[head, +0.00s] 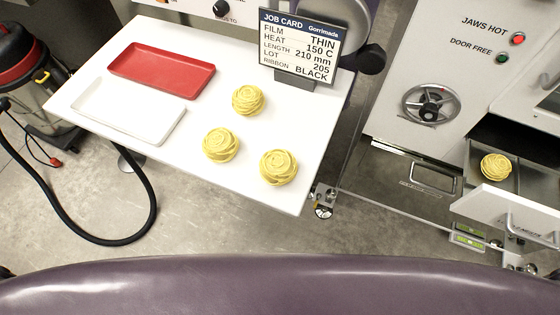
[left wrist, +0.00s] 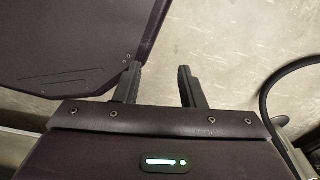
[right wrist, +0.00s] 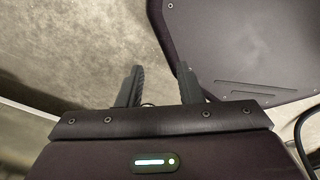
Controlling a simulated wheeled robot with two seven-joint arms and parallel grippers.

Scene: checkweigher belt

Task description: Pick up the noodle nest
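Three yellow noodle nests lie on the white table: one at the back (head: 248,100), one at the left (head: 221,145) and one at the front right (head: 279,167). Another noodle nest (head: 495,167) sits in an open drawer (head: 480,203) at the right. My grippers do not show in the head view. In the left wrist view my left gripper (left wrist: 158,82) has its fingers apart with nothing between them. In the right wrist view my right gripper (right wrist: 160,84) also has its fingers apart and is empty, above the floor.
A red tray (head: 162,72) and a white tray (head: 128,112) lie on the left part of the table (head: 240,192). A job card (head: 300,45) stands at its back right. A machine with a handwheel (head: 430,104) stands right. A vacuum cleaner (head: 22,65) and black hose (head: 75,238) are on the left floor.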

